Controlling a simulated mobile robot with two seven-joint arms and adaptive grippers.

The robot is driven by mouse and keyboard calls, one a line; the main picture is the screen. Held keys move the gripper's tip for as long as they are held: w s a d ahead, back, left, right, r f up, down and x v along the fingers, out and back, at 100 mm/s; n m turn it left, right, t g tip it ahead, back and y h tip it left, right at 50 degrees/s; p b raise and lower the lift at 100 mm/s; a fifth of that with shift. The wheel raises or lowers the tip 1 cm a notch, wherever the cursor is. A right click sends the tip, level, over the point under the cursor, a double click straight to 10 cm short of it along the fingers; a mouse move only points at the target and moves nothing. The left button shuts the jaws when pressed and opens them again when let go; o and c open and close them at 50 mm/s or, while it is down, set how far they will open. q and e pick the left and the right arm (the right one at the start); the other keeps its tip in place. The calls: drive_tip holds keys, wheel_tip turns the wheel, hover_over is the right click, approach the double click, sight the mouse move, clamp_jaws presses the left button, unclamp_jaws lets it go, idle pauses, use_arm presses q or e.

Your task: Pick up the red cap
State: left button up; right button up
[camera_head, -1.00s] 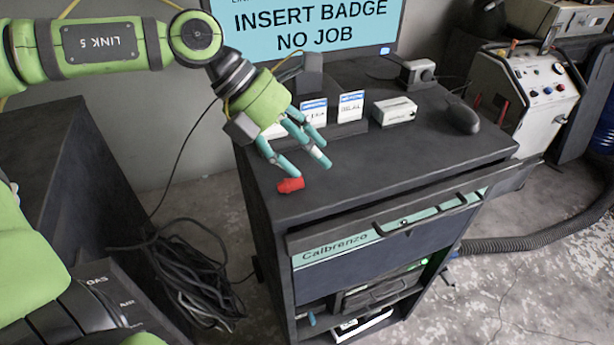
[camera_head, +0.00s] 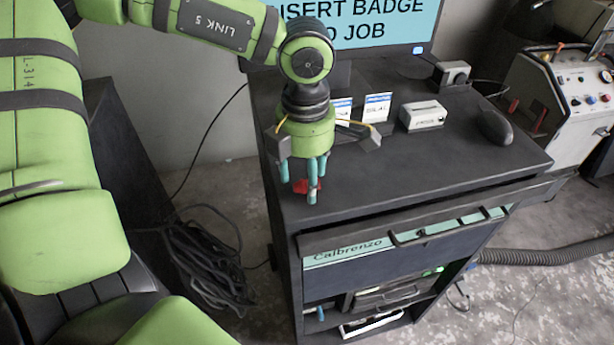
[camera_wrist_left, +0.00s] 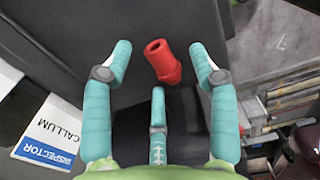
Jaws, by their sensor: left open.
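The red cap (camera_head: 299,187) lies on its side on the dark top of the cabinet (camera_head: 420,175), near the left front corner. My left gripper (camera_head: 312,188) points down right over the cap, and its teal fingers partly hide it in the head view. In the left wrist view the red cap (camera_wrist_left: 162,60) shows whole, with its hollow end up-left, between the spread fingertips of my left gripper (camera_wrist_left: 160,65). The gripper is open, and no finger visibly grips the cap. My right gripper is not in view.
Badge cards (camera_head: 376,108) stand behind the gripper; a card reading CALLUM (camera_wrist_left: 52,130) shows in the wrist view. A small white box (camera_head: 422,115) and a black mouse (camera_head: 495,126) are further right. A monitor (camera_head: 380,25) stands at the back. The top's front middle is clear.

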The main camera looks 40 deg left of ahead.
use_arm(q)
drive_tip(key=c, duration=1)
